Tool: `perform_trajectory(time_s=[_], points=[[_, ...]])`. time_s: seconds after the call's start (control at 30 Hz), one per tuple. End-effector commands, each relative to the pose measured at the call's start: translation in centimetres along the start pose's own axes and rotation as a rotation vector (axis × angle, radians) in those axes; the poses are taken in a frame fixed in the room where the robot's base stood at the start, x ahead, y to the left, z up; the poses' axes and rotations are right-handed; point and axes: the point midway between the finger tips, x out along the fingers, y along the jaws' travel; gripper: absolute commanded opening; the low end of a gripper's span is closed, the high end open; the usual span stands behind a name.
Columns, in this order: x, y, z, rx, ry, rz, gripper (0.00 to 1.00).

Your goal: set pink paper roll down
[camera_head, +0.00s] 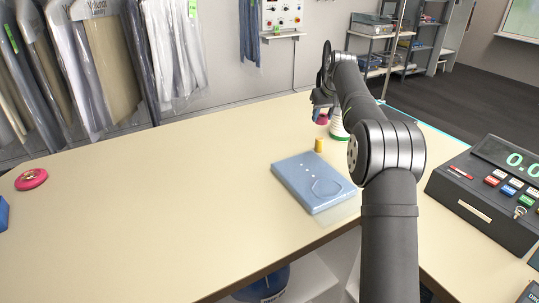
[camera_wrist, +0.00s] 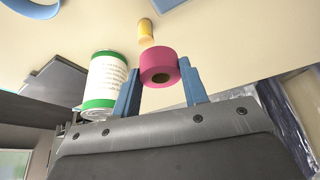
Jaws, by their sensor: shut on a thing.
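The pink paper roll (camera_wrist: 159,68) is between the two blue fingers of my gripper (camera_wrist: 158,88) in the wrist view, with its dark core hole facing the camera. My gripper is shut on it. In the head view the roll (camera_head: 321,119) shows as a small pink patch below my gripper (camera_head: 321,108), near the far right part of the counter (camera_head: 180,165). My arm hides part of that area. I cannot tell whether the roll touches the counter.
A white and green container (camera_wrist: 104,82) stands close beside the roll. A small yellow cylinder (camera_head: 319,145) is near a folded blue garment (camera_head: 314,183). A pink round object (camera_head: 31,179) lies far left. A cash register (camera_head: 490,190) is at right. The counter's middle left is clear.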

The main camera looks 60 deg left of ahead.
Motion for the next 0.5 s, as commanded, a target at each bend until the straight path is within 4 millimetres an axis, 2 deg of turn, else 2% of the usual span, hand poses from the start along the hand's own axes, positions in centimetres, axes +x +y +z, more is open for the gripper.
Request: perform_trajectory(time_s=[0.03, 0.1, 0.3, 0.5], points=[[0.3, -1.7, -0.5, -0.021, 0.0, -0.008, 0.18], [0.5, -3.5, -1.1, -0.042, 0.0, -0.017, 0.18], [1.0, -7.2, -2.0, -0.087, -0.001, -0.036, 0.18], [3.4, -6.9, -0.9, -0.083, -0.002, -0.034, 0.18]])
